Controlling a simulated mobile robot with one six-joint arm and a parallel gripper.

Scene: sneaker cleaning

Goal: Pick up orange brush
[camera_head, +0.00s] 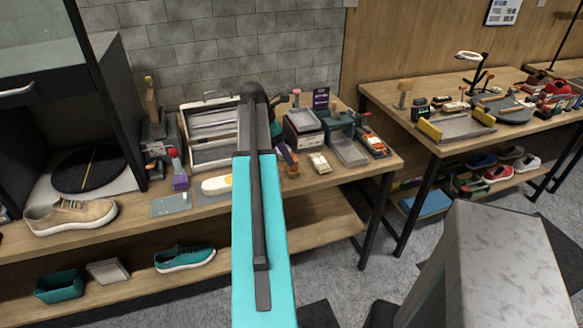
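I cannot clearly make out an orange brush. A small orange-and-dark item (287,158) sits on the near workbench, just right of my arm, and may be it, but it is too small to tell. Another orange-red item (374,145) lies near that bench's right end. My teal and black arm reaches up the middle of the view over the bench and hides part of it. My gripper itself does not show, so whether it is open or shut is hidden.
The near workbench (325,180) is crowded. It holds a tan sneaker (72,215), an open case (212,150), a purple bottle (179,175) and a grey tray (349,152). A teal sneaker (185,257) is on the shelf below. A second bench (385,97) stands right, past a gap.

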